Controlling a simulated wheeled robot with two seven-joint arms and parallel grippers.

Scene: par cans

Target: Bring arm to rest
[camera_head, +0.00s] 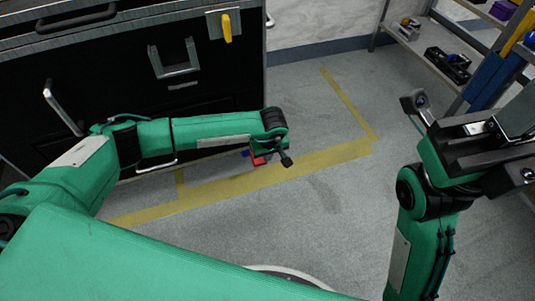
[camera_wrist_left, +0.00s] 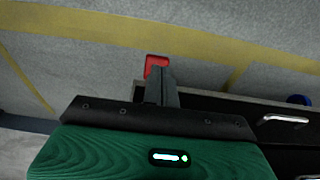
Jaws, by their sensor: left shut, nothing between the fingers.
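My left arm, green with dark joints, reaches across in front of the black case in the head view. Its gripper (camera_head: 284,159) points down over the floor, seen from above and small. In the left wrist view the left gripper's grey fingers (camera_wrist_left: 162,88) are together with nothing between them. My right arm stands up at the right of the head view. Its dark gripper (camera_head: 480,140) is at the right edge, partly cut off, and its finger opening cannot be made out.
The large black case (camera_head: 120,80) with metal edges and handles stands at the left. A small red part (camera_head: 258,160) shows low beside the left gripper. Yellow tape (camera_head: 225,187) marks the grey floor. A shelf (camera_head: 425,50) holding items stands at the right back. The middle floor is clear.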

